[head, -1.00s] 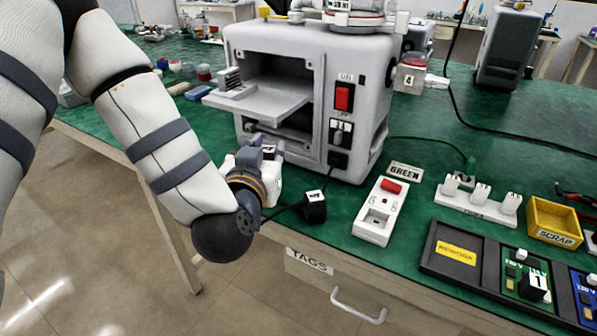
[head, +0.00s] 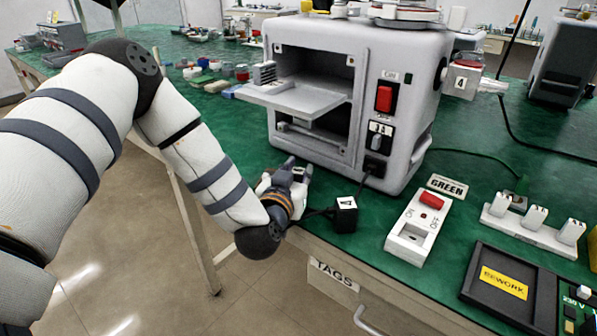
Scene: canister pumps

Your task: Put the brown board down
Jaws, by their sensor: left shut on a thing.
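My left gripper (head: 295,171) is low over the green bench top, at its front edge, just before the lower left front of the grey machine (head: 330,38). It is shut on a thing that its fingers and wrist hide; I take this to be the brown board. No brown surface shows clearly. I cannot tell whether the held thing touches the bench. My right gripper is out of view.
The machine's grey shelf (head: 290,98) juts out above my left gripper. A black plug with a "4" tag (head: 345,213) is close to its right. A red-switch box (head: 418,228), socket strip (head: 530,232) and REWORK tray (head: 474,284) are further right. Bare green bench (head: 225,130) lies left.

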